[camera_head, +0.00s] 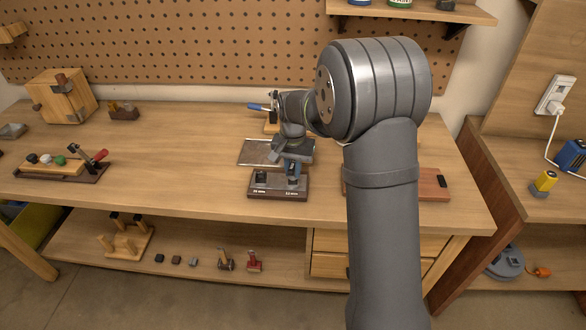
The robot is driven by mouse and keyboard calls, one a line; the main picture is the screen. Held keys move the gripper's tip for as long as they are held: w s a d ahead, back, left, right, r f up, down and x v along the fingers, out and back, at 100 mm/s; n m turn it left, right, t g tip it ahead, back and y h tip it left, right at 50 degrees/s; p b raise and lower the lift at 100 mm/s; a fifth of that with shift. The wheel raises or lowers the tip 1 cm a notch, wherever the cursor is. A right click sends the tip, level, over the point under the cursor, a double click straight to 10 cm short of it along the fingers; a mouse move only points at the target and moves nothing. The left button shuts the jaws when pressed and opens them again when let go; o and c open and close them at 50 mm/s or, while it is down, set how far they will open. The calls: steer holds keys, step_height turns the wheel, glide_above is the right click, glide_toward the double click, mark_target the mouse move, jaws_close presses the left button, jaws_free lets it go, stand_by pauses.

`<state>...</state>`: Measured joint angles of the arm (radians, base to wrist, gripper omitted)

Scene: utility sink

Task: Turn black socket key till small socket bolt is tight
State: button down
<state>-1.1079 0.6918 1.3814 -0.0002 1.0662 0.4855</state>
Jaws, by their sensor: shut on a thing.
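My gripper (293,168) points down over the right part of a dark fixture block (278,193) at the front of the workbench. It is shut on a small dark piece, which I take to be the black socket key (294,179); the jaws and wrist hide most of it. The key stands roughly upright at the block's right station. The bolt under it is hidden, so I cannot see how far it is seated. A small bolt-like part (261,177) shows at the block's left station. Pale labels on the block's front are too small to read surely.
A flat grey tray (258,152) lies just behind the block. A blue-handled tool (259,107) is behind my wrist. A reddish wooden board (431,184) lies right of my arm. A wooden rack with knobs (60,167) stands left. The bench between is clear.

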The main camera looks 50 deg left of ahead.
mark_target(293, 164)
steer(key=shift+r, duration=2.15)
